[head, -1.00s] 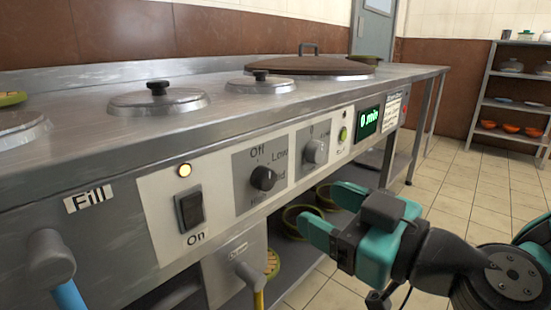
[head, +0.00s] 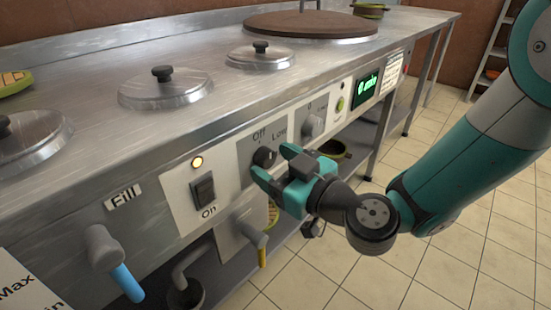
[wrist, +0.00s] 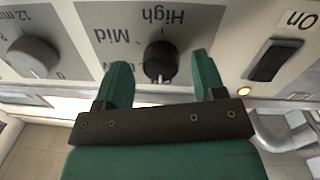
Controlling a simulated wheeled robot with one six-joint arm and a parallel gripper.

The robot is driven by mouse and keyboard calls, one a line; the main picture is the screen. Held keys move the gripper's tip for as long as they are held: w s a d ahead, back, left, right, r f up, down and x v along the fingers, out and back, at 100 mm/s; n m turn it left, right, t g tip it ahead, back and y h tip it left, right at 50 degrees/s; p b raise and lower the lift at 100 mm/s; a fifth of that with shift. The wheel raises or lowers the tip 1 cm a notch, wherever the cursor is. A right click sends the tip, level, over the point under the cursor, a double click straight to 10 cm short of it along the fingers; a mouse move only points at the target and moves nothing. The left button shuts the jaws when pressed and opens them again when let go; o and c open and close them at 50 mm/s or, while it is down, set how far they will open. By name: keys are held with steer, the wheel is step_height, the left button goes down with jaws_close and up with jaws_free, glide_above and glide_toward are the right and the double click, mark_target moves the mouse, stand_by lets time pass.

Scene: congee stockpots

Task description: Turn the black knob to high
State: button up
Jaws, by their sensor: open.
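The black knob (head: 264,158) is on a grey dial plate on the stockpot's front panel, with "Off" and "Low" printed above it. In the wrist view the knob (wrist: 160,61) shows upside down, with "High" and "Mid" readable. A small pale mark on the knob is on the side away from "High", towards the panel's upper edge. My gripper (head: 276,164) is open and faces the panel. In the wrist view its fingertips (wrist: 161,68) stand on either side of the knob, with gaps on both sides. I cannot tell how deep they reach around it.
A grey timer knob (head: 313,124) and a green display (head: 368,89) are to the right. A black On switch (head: 203,189) with a lit lamp (head: 197,162) is to the left. Below are a yellow-handled tap (head: 262,250) and a blue-handled Fill tap (head: 126,280). The floor at right is clear.

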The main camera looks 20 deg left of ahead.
steer(key=c, duration=0.9)
